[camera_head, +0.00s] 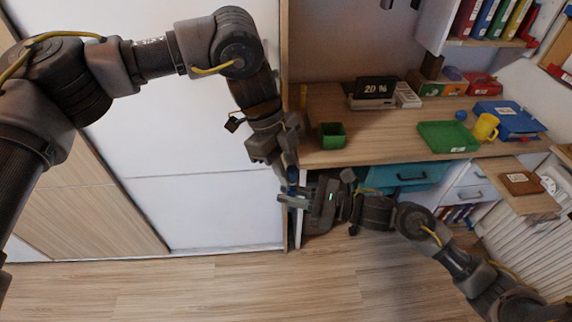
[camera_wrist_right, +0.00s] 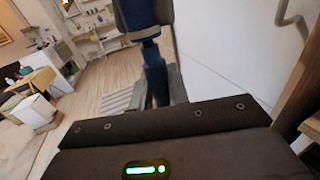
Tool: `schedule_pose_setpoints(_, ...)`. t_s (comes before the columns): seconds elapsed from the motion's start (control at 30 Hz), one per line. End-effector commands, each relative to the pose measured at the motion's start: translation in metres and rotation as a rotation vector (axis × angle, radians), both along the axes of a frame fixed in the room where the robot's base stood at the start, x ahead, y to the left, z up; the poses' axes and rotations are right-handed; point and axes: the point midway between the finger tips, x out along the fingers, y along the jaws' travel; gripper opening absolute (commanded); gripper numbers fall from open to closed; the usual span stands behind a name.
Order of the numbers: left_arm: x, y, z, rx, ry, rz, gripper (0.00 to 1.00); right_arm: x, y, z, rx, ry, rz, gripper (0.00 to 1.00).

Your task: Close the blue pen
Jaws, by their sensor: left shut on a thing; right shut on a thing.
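The blue pen (camera_head: 292,176) is small and dark blue in the head view, between my two grippers in front of the desk's left end. My left gripper (camera_head: 289,163) comes from above and is shut on its upper part. My right gripper (camera_head: 291,198) comes from the right and is shut on its lower part. In the right wrist view the pen (camera_wrist_right: 152,58) stands nearly upright, with a wider upper part and a narrower lower part. The fingers hide part of it. I cannot tell whether cap and body meet.
The wooden desk (camera_head: 375,128) is just right of the grippers, with a green cup (camera_head: 332,136), a green tray (camera_head: 447,136) and a yellow mug (camera_head: 485,127). A teal drawer (camera_head: 408,176) is under it. White wardrobe doors (camera_head: 190,190) stand behind on the left. The floor in front is clear.

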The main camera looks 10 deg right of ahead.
Motion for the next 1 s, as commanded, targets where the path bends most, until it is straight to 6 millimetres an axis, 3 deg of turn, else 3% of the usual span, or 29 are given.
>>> schedule_pose_setpoints(0.2,0.000,0.000,-0.011,-0.001,0.000,-0.006,0.00,0.000,0.000,0.000,0.000,0.000,0.000,0.00)
schedule_pose_setpoints(1.0,0.000,0.000,-0.016,0.000,-0.001,-0.013,0.00,0.000,0.000,0.000,0.000,0.000,0.000,0.00)
